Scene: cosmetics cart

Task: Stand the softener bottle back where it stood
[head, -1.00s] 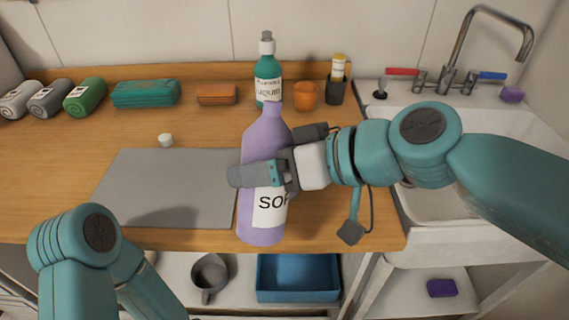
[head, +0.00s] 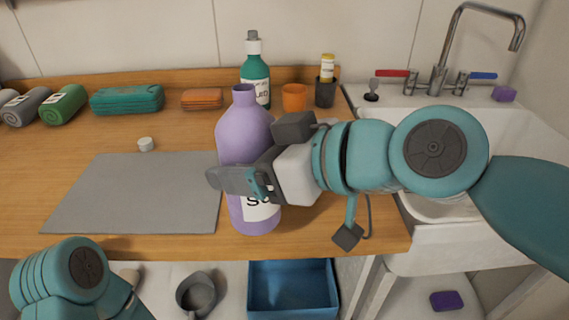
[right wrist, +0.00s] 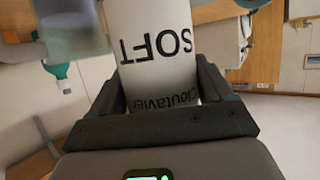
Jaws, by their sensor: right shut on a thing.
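The softener bottle (head: 243,138) is purple with a white label, and its neck is open with no cap on it. It is nearly upright over the front part of the counter, right of the grey mat. My right gripper (head: 240,180) is shut around its body from the right. In the right wrist view the label (right wrist: 157,45) reads "SOFT" upside down between the fingers (right wrist: 160,95). I cannot tell whether the bottle's base touches the wood. A small white cap (head: 146,144) lies behind the mat. Part of my left arm shows at lower left; its gripper is out of view.
The grey mat (head: 140,200) lies bare on the wooden counter (head: 190,128). Behind the bottle stand a green liquid bottle (head: 256,72), an orange cup (head: 294,97) and a dark holder (head: 325,93). Rolled towels (head: 64,105) lie at left. The sink (head: 440,115) is at right.

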